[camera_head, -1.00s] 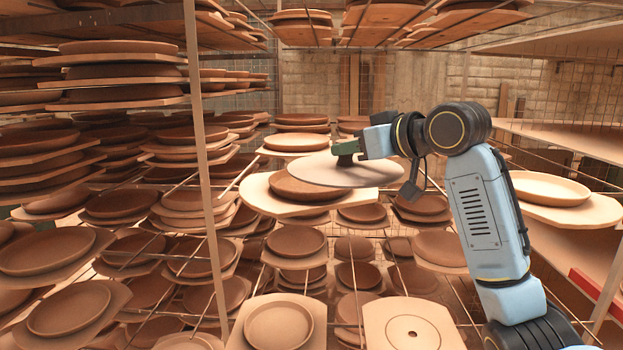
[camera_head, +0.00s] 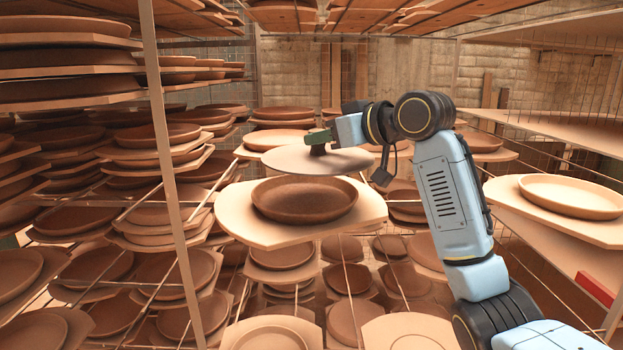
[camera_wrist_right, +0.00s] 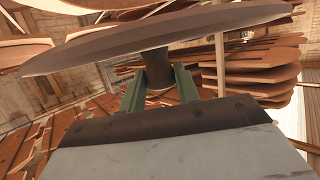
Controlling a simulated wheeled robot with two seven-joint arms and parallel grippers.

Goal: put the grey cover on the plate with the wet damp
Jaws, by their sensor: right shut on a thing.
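The grey cover (camera_head: 285,160) is a wide, flat disc with a dark knob. My right gripper (camera_head: 318,138) is shut on the knob and holds the cover in the air, nearly level. In the right wrist view the cover (camera_wrist_right: 110,48) spans the top, and the green fingers (camera_wrist_right: 158,85) grip the knob from both sides. A dark brown, damp-looking plate (camera_head: 305,203) lies on a pale board (camera_head: 240,222) just below the cover in the head view. The cover overlaps the plate's far edge in the picture, with a gap between them. My left gripper is not in view.
Racks with several brown plates on boards fill the left and the lower middle. A thin upright post (camera_head: 168,150) stands left of the cover. A paler plate (camera_head: 570,196) sits on a board at the right. Boards hang overhead.

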